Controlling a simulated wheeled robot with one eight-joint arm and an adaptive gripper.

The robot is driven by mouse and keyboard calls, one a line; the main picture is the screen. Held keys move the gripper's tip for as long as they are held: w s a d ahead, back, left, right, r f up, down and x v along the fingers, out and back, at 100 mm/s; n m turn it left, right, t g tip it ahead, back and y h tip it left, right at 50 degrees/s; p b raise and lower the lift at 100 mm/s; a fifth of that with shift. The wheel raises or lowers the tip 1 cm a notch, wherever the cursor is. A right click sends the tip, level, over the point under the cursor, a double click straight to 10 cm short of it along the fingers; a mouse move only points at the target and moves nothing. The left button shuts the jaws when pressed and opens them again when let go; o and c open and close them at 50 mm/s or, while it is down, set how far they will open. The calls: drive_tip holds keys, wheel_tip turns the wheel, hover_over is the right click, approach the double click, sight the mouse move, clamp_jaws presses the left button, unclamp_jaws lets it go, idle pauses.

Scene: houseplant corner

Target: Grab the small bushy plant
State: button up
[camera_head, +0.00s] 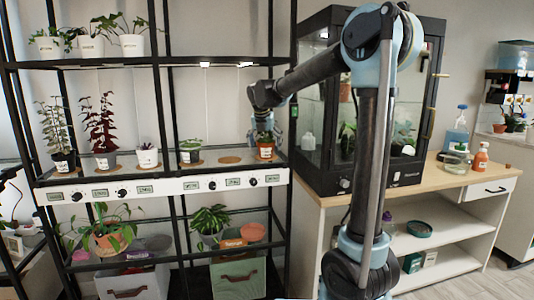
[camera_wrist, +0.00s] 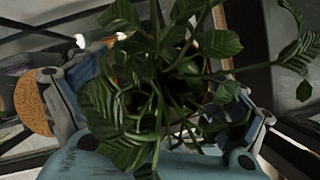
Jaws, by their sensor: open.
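My gripper (camera_head: 264,136) is at this plant, reaching in from the right and above. In the wrist view the plant's striped green leaves (camera_wrist: 128,98) fill the middle and hide most of its pot. My open gripper (camera_wrist: 160,108) has one finger on each side of the foliage. Whether the fingers touch the pot is hidden by leaves.
A cork mat (camera_head: 229,160) lies empty beside the plant; a dark-potted plant (camera_head: 190,151) stands further left. Black rack posts (camera_head: 292,110) and a glass cabinet (camera_head: 313,120) are close on the right. The upper shelf (camera_head: 150,62) is above.

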drive_tip(key=shift+f, duration=0.1)
drive_tip(key=c, duration=1.6)
